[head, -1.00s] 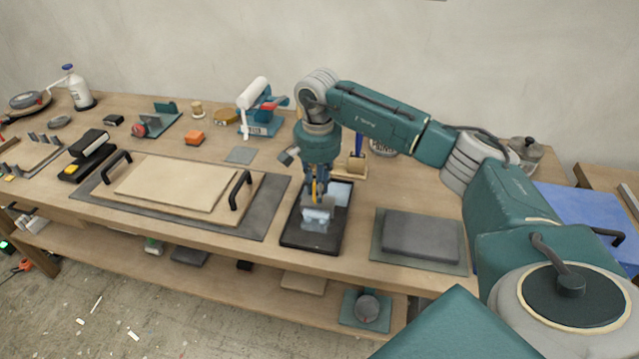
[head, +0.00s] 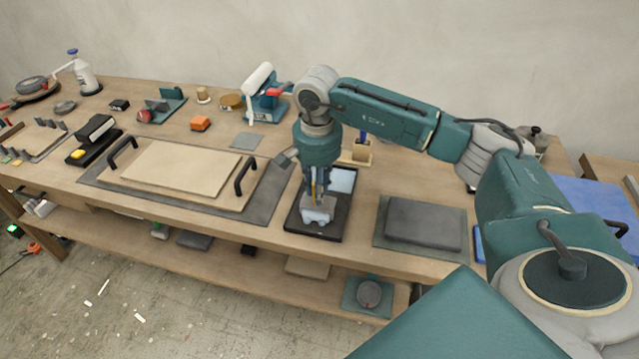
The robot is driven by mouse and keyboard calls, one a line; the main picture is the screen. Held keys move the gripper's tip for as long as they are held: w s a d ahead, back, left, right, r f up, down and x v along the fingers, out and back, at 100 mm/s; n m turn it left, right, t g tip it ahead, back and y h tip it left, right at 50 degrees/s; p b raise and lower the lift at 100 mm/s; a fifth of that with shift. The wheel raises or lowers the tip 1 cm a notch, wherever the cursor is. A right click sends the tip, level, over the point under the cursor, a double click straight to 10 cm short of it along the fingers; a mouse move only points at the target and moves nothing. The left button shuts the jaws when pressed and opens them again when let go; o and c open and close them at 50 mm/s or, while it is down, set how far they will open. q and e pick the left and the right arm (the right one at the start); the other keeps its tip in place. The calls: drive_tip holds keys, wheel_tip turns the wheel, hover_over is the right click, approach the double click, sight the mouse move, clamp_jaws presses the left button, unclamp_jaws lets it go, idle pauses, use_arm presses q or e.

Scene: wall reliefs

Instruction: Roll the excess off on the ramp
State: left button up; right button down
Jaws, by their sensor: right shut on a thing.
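A black paint tray (head: 333,229) lies near the front edge of the bench, with a pale blue patch (head: 342,180) at its far end. My right gripper (head: 317,200) points down over the tray, shut on a paint roller (head: 318,213). The pale roller is at the near part of the tray. I cannot tell whether it touches the tray's sloped surface. The fingers partly hide the roller's handle. My left gripper is out of view.
A board with two black handles (head: 180,170) lies left of the tray on a grey mat. A dark grey slab (head: 424,222) lies right of it. A small wooden holder (head: 357,152) stands behind. White tape on a teal dispenser (head: 262,95) stands farther back.

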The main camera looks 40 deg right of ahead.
drive_tip(key=shift+s+a, duration=0.35)
drive_tip(key=shift+w+d+b, duration=0.65)
drive_tip(key=shift+w+d, duration=0.85)
drive_tip(key=shift+d, duration=0.15)
drive_tip(key=shift+w+d+b, duration=0.45)
drive_tip(key=shift+w+d, duration=1.2)
drive_tip(key=shift+d, duration=0.3)
wheel_tip(320, 180, up, 5)
drive_tip(key=p, duration=0.3)
drive_tip(key=shift+p, duration=0.35)
drive_tip(key=shift+s, duration=0.1)
